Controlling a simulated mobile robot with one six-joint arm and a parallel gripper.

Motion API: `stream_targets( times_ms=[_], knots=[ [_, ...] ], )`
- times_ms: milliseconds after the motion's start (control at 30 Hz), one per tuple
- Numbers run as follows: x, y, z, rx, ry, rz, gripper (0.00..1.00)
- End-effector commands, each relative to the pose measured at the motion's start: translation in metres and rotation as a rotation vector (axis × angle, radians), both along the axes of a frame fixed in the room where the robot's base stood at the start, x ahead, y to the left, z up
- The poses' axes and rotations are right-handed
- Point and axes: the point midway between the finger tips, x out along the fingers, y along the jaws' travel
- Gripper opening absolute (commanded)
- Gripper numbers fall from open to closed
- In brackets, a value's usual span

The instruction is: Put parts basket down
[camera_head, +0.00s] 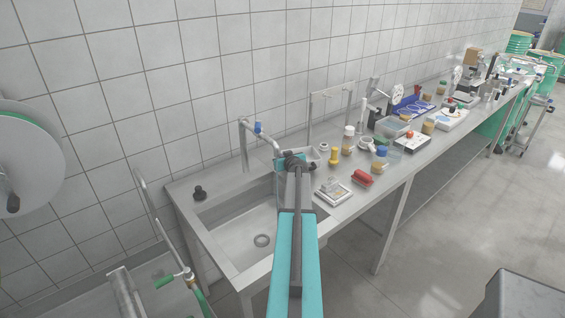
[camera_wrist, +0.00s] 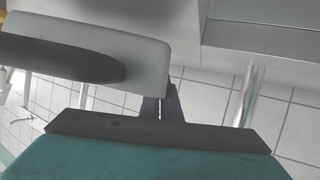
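My gripper (camera_head: 296,160) is over the back right edge of the sink, near the tap. In the wrist view my gripper's dark fingers (camera_wrist: 161,104) are close together and their tips run behind or into a pale grey body with a rounded corner and a long dark oval. I take this body to be the parts basket (camera_wrist: 148,62). In the head view a pale piece of it (camera_head: 314,153) shows just right of the gripper, and the arm hides the rest. The fingers look shut on it, but the contact itself is hidden.
The bench beyond is crowded.

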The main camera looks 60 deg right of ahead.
Motion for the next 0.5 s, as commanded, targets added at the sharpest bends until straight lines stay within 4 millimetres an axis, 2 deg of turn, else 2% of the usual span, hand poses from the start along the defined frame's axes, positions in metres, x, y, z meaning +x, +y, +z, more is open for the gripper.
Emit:
stream_targets(
  times_ms=[200,500],
  knots=[
    [0.001,0.000,-0.021,0.001,0.001,0.001,0.00],
    [0.001,0.000,-0.025,-0.001,0.000,0.001,0.00]
  ],
)
